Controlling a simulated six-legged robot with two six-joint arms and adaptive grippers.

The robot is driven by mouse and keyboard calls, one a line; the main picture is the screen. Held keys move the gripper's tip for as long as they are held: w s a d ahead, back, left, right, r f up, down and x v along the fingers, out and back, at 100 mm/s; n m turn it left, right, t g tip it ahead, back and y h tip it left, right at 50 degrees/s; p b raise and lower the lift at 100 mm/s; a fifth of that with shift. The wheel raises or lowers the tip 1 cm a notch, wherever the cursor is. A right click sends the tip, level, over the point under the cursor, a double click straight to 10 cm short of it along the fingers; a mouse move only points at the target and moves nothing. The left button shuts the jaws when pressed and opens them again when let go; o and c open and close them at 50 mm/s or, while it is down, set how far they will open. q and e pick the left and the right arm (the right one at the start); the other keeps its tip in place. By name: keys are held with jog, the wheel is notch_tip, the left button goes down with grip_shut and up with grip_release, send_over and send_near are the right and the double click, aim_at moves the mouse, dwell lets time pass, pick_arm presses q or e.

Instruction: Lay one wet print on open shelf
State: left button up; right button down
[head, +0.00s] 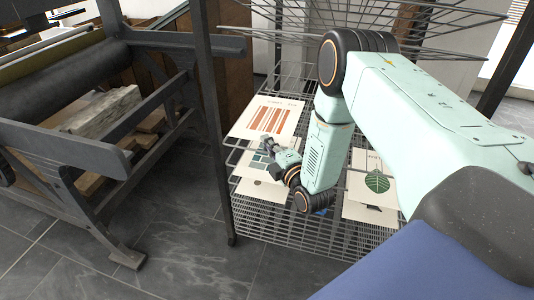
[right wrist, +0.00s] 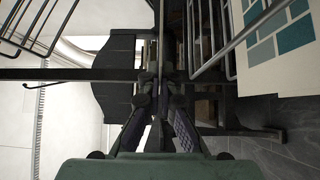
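A wire drying rack (head: 290,232) stands ahead, with raised wire shelves (head: 420,62) above and lower shelves bearing prints. A red-striped print (head: 268,117) lies on a shelf at the left. A teal-block print (head: 250,168) lies below it and also shows in the right wrist view (right wrist: 262,62). A leaf print (head: 377,182) lies to the right, partly behind my arm. My right gripper (head: 268,146) is over the teal-block print's area at the rack's left side. In the wrist view its fingers are close together, with no print clearly between them. My left gripper is out of view.
A dark press (head: 105,150) with a roller stands at the left, apart from the rack. A dark upright post (head: 212,120) stands beside the rack's left side. Thin wire bars cross near my right fingertips in the wrist view. Tiled floor (head: 165,240) is open between press and rack.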

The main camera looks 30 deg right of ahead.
notch_tip(320, 180, down, 6)
jog(key=b, duration=0.2)
jog(key=shift+f+b, duration=0.25)
jog(key=shift+b, duration=0.1)
jog(key=shift+s+f, duration=0.1)
jog(key=c, duration=2.1)
grip_release()
jog(key=o, duration=0.6)
jog(key=shift+f, duration=0.1)
